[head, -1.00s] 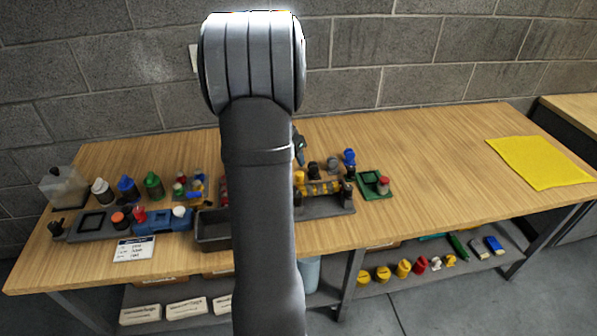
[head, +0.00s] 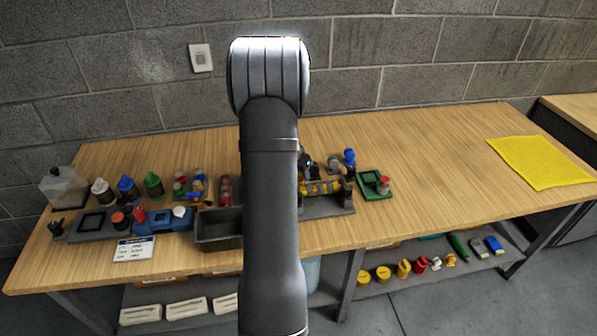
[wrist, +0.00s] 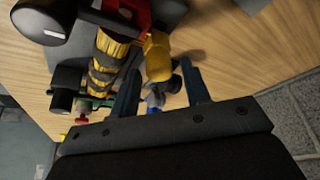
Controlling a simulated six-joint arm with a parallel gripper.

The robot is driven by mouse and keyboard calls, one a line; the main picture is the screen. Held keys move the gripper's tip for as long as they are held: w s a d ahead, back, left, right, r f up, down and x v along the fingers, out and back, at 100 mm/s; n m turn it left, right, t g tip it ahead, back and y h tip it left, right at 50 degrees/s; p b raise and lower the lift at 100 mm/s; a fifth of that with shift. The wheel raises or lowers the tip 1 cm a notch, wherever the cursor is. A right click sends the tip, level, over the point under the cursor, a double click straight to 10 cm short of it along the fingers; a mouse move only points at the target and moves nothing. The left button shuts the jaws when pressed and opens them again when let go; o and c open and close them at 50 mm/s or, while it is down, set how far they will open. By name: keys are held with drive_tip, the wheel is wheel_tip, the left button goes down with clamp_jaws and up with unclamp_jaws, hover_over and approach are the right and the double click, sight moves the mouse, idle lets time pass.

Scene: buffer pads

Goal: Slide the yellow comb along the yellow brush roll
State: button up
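The yellow brush roll (head: 322,187) lies in a dark stand on the bench, just right of my arm in the head view. Its yellow and black bands also show in the wrist view (wrist: 104,66). In the wrist view, a yellow piece that looks like the yellow comb (wrist: 158,56) is right beside the roll. My gripper (wrist: 160,72) is open, with the yellow piece in line with the gap between its fingers and space showing on both sides. I cannot tell how far beyond the fingertips it is. In the head view my arm hides the comb and most of my gripper.
A green tray (head: 372,192) with a red-topped item and a blue-capped item (head: 349,158) stand right of the roll. A grey bin (head: 218,240) and several bottles are to the left. The bench is clear towards the yellow mat (head: 540,162).

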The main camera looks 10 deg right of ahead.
clamp_jaws()
drive_tip(key=d, duration=1)
drive_tip(key=shift+d, duration=0.3)
drive_tip(key=shift+o, duration=1.1)
unclamp_jaws()
drive_tip(key=v, duration=1.7)
drive_tip(key=shift+r, duration=0.2)
drive_tip(key=shift+f, duration=0.1)
drive_tip(key=x, duration=1.7)
drive_tip(key=shift+f, duration=0.1)
